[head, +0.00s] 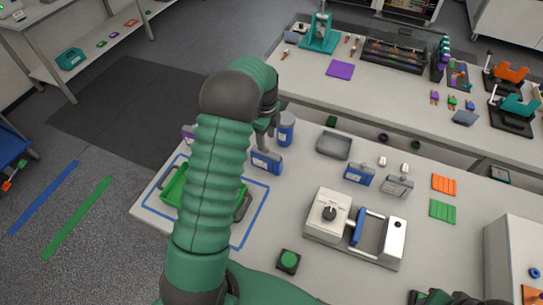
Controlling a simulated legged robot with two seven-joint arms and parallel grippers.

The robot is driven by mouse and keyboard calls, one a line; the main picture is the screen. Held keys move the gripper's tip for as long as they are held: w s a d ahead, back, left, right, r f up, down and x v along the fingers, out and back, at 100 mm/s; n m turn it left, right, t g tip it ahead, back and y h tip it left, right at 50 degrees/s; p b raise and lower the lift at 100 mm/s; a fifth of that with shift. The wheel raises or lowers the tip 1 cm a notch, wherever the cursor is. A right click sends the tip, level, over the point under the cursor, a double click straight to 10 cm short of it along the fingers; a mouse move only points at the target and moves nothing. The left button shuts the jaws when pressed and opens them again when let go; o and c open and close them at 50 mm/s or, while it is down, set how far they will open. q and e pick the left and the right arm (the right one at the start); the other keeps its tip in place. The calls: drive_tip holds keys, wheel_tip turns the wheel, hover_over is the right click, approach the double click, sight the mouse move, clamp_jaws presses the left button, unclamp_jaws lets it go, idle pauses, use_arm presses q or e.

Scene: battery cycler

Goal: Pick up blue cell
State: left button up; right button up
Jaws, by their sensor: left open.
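A blue cell (265,163) stands on the white table, near the right edge of the blue-outlined square. My left gripper (268,143) is open above and close to this cell, and my forearm and wrist partly cover the view of it. I cannot tell whether the fingers touch the cell. A second blue cell (358,175) stands farther right, with a grey cell (397,186) beside it. My right gripper does not show clearly; only green and dark parts appear at the bottom right edge.
A blue jar (286,129) stands just behind the left gripper. A grey tray (333,145) lies to its right. A green tray (174,190) is partly hidden behind my arm.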

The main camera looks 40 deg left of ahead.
sight(267, 159)
use_arm(q)
drive_tip(key=f+p, duration=0.1)
drive_tip(key=f, duration=0.3)
drive_tip(key=f+p, duration=0.1)
drive_tip(key=f, duration=0.3)
drive_tip(key=f+p, duration=0.1)
drive_tip(key=f, duration=0.3)
drive_tip(key=shift+w+a+p, duration=0.1)
drive_tip(key=shift+a+p, duration=0.15)
drive_tip(key=shift+p, duration=0.1)
drive_tip(key=shift+f, duration=0.2)
drive_tip(key=shift+d, duration=0.15)
clamp_jaws()
drive_tip(key=shift+w, duration=0.1)
